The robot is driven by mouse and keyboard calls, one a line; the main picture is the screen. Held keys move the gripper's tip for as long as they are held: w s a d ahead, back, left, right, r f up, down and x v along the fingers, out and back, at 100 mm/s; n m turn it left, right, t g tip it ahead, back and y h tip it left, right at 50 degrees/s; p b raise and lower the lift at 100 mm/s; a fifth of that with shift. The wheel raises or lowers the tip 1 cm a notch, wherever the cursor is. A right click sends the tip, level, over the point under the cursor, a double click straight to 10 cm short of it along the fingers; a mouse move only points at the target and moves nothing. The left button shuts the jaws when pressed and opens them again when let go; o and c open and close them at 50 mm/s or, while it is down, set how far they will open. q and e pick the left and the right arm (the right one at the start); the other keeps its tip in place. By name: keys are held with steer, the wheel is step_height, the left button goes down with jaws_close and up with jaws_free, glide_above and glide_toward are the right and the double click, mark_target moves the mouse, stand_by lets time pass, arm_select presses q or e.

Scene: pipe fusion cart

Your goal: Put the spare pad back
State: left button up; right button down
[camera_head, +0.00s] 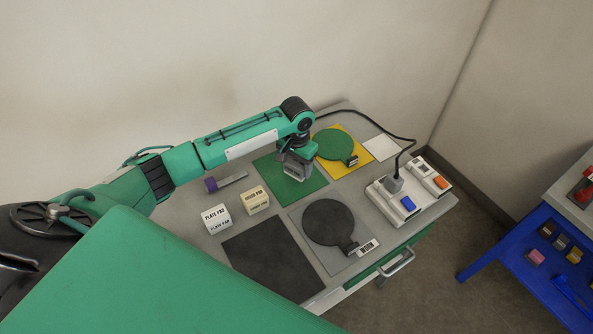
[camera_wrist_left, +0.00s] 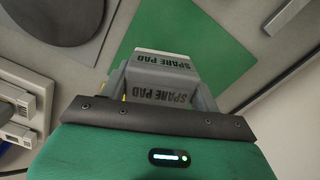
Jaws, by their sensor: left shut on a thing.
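My left gripper (camera_head: 297,172) is shut on the spare pad, over the green square (camera_head: 304,188) on the cart top. In the left wrist view the spare pad (camera_wrist_left: 162,62) is a grey block with a pale top edge and "SPARE PAD" lettering, between the fingers of my left gripper (camera_wrist_left: 160,88). The green square (camera_wrist_left: 215,45) lies behind and below it there. I cannot tell whether the pad touches the square. In the head view the gripper mostly hides the pad. My right gripper is not in view.
White plate pad (camera_head: 216,219) and cream cover pad (camera_head: 255,200) blocks stand left. A purple-handled tool (camera_head: 211,185), black mat (camera_head: 272,258), dark round plate (camera_head: 328,222), green round plate (camera_head: 336,144) and corded power box (camera_head: 402,203) surround the green square. A white square (camera_head: 381,148) is bare.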

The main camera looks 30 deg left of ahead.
mark_target(297, 173)
arm_select(q)
step_height(297, 173, down, 4)
steer(key=shift+f+p, duration=0.15)
steer(key=shift+p, duration=0.3)
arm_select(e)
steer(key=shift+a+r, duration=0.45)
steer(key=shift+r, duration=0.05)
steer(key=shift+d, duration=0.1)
arm_select(q)
steer(key=o, duration=1)
steer(key=shift+f, duration=0.1)
steer(key=shift+c, duration=0.2)
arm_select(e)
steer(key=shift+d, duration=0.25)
arm_select(q)
steer(key=shift+r, duration=0.2)
step_height(297, 173, up, 12)
steer(key=b, duration=0.2)
steer(key=shift+f+b, duration=0.15)
steer(key=shift+b, duration=0.25)
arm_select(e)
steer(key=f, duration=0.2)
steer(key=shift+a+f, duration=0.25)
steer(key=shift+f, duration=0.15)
